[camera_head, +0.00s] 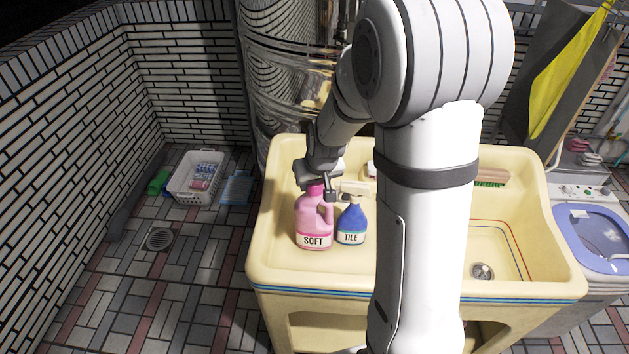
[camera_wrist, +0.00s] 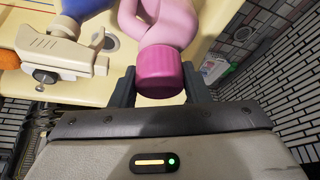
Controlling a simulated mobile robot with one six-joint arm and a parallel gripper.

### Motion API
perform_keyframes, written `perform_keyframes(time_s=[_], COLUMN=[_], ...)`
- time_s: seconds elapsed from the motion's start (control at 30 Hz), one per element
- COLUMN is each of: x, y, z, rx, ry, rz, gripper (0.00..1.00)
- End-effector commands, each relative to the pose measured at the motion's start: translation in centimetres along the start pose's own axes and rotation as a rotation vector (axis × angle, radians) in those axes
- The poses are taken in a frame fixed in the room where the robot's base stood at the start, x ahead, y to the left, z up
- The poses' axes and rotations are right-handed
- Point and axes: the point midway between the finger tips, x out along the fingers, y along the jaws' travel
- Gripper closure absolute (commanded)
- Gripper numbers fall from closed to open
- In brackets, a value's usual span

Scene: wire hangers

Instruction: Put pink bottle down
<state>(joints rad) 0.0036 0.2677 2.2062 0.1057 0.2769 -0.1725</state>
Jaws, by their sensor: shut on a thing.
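The pink bottle (camera_head: 313,220), labelled SOFT, is upright at the left part of the cream sink unit (camera_head: 275,265). My gripper (camera_head: 318,182) is at its top, shut on the bottle's cap. In the wrist view, the dark pink cap (camera_wrist: 160,72) sits between the two dark fingers of my gripper (camera_wrist: 160,85). The bottle's base appears at the level of the sink unit's flat top, but I cannot tell whether it touches.
A blue spray bottle (camera_head: 351,222), labelled TILE, stands close at the pink bottle's right; its cream spray head (camera_wrist: 60,55) is near my gripper. The basin with a drain (camera_head: 482,271) is to the right. A white basket (camera_head: 196,178) is on the tiled floor at left.

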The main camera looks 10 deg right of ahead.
Motion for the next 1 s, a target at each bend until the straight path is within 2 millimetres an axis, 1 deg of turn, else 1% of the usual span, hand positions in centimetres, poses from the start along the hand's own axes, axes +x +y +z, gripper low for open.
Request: perform_keyframes(time_s=[0.2,0.23,0.47,0.5,0.7,0.83,0.93,1.0], x=[0.3,0.3,0.2,0.2,0.2,-0.3,-1.4,-2.6], y=[0.0,0.0,0.0,0.0,0.0,0.0,0.0,0.0], z=[0.1,0.1,0.1,0.1,0.1,-0.1,-0.1,-0.1], rx=[0.0,0.0,0.0,0.0,0.0,0.0,-0.001,-0.001], ry=[0.002,0.0,-0.001,-0.001,-0.001,0.001,0.003,0.004], rz=[0.0,0.0,0.0,0.0,0.0,0.0,0.0,0.0], gripper=[1.0,0.56,0.37,0.36,0.36,0.36,0.36,0.36])
